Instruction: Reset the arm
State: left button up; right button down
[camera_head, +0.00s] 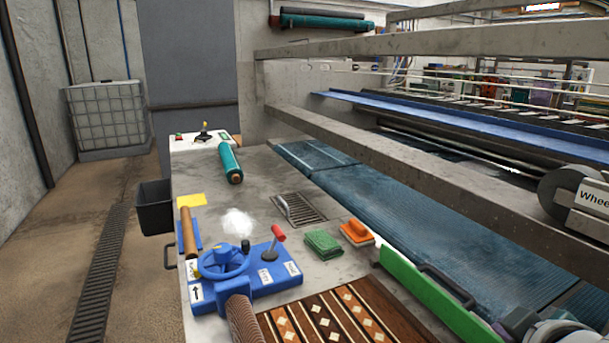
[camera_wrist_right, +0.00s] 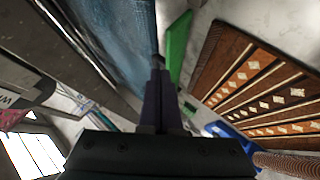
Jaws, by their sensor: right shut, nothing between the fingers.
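My right gripper (camera_wrist_right: 158,72) points away from the wrist in the right wrist view. Its two dark fingers are together with nothing between them. In the head view, part of my right arm (camera_head: 560,330) shows at the lower right corner, beside the blue ribbed belt. The gripper lies near the green bar (camera_head: 430,295), which also shows in the wrist view (camera_wrist_right: 177,45); I cannot tell how far apart they are. My left arm and gripper are not in view.
A blue control unit (camera_head: 262,293) with wheel and lever sits on the grey table (camera_head: 190,160). A patterned rug (camera_head: 340,315) lies at the front. Grey beams (camera_head: 440,45) cross above the blue belt (camera_head: 450,245).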

jog(key=s+a+r+m+g+y+p, duration=0.15)
jog(key=s+a, duration=0.25)
jog(key=s, duration=0.5)
jog(key=s+a+r+m+g+y, duration=0.1)
jog(key=s+a+r+g, duration=0.2)
jog(key=s, duration=0.5)
jog(key=s+a+r+m+g+y, duration=0.1)
jog(key=s+a+r+g+y, duration=0.2)
jog(key=s, duration=0.6)
notch_tip(320, 180, up, 33)
jog(key=t+h+p, duration=0.1)
jog(key=p, duration=3.2)
jog(key=shift+w+a+r+p, duration=0.15)
jog(key=shift+w+a+p, duration=0.1)
jog(key=shift+w+p, duration=0.1)
